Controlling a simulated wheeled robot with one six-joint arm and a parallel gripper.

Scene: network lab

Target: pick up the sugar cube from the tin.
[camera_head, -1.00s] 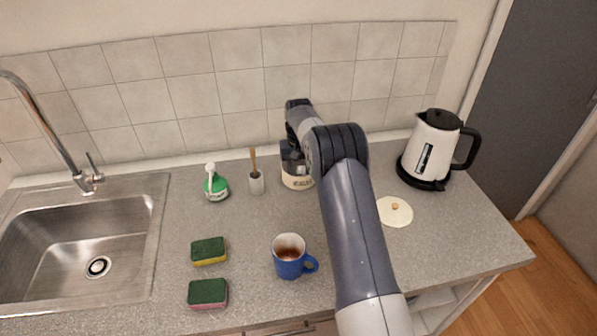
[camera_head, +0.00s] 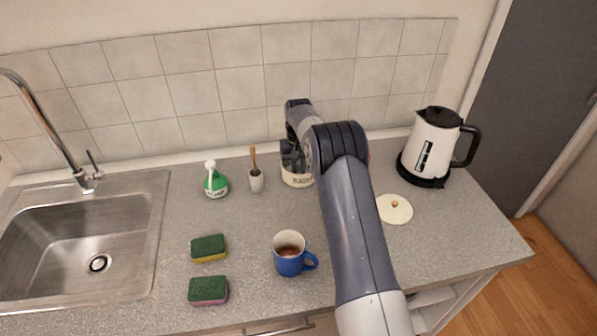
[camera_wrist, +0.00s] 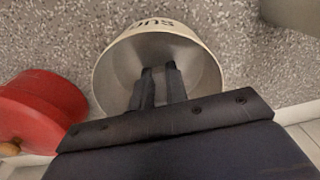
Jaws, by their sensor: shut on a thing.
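The tin is a round cream pot with dark lettering (camera_head: 298,181), standing open at the back of the counter. In the wrist view its pale rim and inner wall (camera_wrist: 120,70) surround my dark fingers. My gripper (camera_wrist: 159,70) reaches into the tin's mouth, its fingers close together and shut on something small. I take this to be the sugar cube, but the fingers hide it and no cube shows in either view. In the head view my arm and gripper partly cover the tin.
A cream lid with a knob (camera_head: 394,209) lies right of my arm, before the kettle (camera_head: 432,150). A red pot (camera_wrist: 40,105) stands close beside the tin. A brush holder (camera_head: 256,181), green bottle (camera_head: 215,183), blue mug (camera_head: 288,262) and sponges (camera_head: 209,248) are left.

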